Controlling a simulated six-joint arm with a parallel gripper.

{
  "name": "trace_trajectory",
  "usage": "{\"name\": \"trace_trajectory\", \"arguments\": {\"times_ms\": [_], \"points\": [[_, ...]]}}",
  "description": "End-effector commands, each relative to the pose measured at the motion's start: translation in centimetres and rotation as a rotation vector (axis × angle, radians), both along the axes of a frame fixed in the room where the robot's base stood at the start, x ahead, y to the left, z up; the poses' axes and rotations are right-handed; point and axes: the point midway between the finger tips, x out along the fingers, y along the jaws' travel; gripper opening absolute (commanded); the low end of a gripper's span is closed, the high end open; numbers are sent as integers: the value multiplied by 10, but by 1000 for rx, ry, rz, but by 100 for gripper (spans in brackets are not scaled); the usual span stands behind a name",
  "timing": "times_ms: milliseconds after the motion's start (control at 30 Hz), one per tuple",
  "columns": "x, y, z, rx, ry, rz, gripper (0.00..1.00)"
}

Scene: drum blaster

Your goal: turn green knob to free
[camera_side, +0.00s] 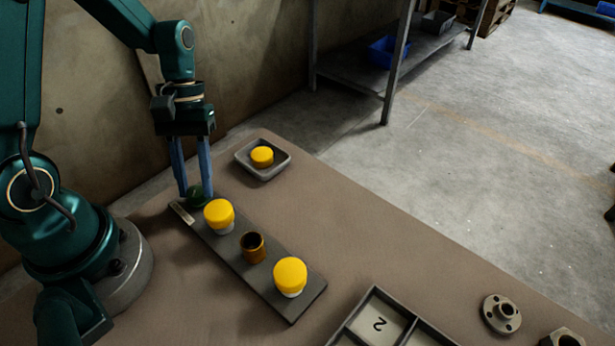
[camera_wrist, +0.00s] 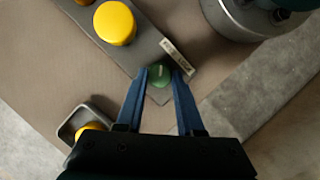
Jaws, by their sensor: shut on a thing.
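The green knob (camera_side: 196,193) sits at the far end of a dark grey panel (camera_side: 291,312), beside a small light label plate (camera_side: 181,212). My gripper (camera_side: 194,194) reaches straight down with its blue fingers shut on the knob. In the wrist view the green knob (camera_wrist: 160,75) lies between the two fingertips, with a faint light mark on its top. The label plate (camera_wrist: 177,58) is just beyond it; its writing is too small to read. I cannot tell which setting the knob points to.
Two yellow-capped posts (camera_side: 219,215) (camera_side: 290,276) and an open brown cup (camera_side: 252,247) stand on the panel. A grey tray (camera_side: 282,171) holds a yellow cap (camera_side: 262,156). A divided box (camera_side: 346,328), a metal flange (camera_side: 501,314) and a nut (camera_side: 562,339) lie at the front right.

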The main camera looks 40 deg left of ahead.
Motion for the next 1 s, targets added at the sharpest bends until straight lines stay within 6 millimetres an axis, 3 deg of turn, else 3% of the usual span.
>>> {"name": "trace_trajectory", "arguments": {"times_ms": [733, 767, 800, 833, 1000], "points": [[0, 1, 0, 0, -1, 88, 0], [0, 1, 0, 0, 0, 87, 44], [0, 1, 0, 0, 0, 87, 59], [0, 1, 0, 0, 0, 87, 66], [0, 1, 0, 0, 0, 86, 66]]}}
